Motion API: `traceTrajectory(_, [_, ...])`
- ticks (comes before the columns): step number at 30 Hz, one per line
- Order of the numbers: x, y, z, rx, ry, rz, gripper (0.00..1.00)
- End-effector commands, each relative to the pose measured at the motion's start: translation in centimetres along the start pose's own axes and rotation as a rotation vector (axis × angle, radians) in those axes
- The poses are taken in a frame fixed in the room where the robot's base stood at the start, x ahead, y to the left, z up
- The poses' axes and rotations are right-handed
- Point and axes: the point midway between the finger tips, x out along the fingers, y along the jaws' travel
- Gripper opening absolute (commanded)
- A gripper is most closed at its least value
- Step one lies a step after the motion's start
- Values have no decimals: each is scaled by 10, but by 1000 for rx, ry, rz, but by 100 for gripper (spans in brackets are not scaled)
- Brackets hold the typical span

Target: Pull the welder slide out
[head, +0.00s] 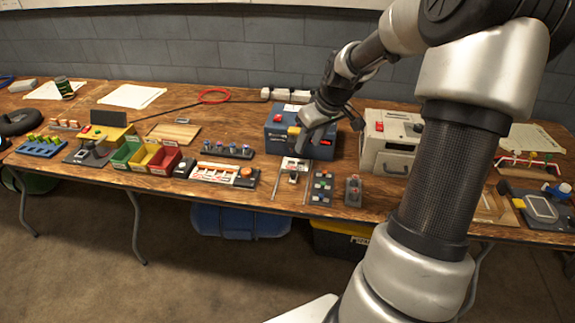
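A blue box with a red button, which looks like the welder (273,138), stands near the middle of the table. A pale slide plate (296,163) sits at its front, between two thin rails that run toward the table's front edge. A small grey piece (293,178) is on the plate's near part. My gripper (305,140) points down in front of the blue box, above the far end of the slide. It hides part of the box's front. The fingertips are too small and blurred to show whether they are open, or whether they touch anything.
A beige box with a handle (388,145) stands right of the blue box. A button panel (322,188) and a small grey switch unit (353,190) lie right of the rails. A white-and-orange board (215,171) lies to the left.

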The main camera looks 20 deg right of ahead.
Motion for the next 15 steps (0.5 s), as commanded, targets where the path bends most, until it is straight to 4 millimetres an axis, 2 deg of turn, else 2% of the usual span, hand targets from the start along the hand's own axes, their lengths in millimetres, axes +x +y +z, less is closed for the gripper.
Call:
traceTrajectory(5, [31,-2,2,-2,-2,-5,37])
traceTrajectory(15, [106,-2,2,-1,-4,-4,37])
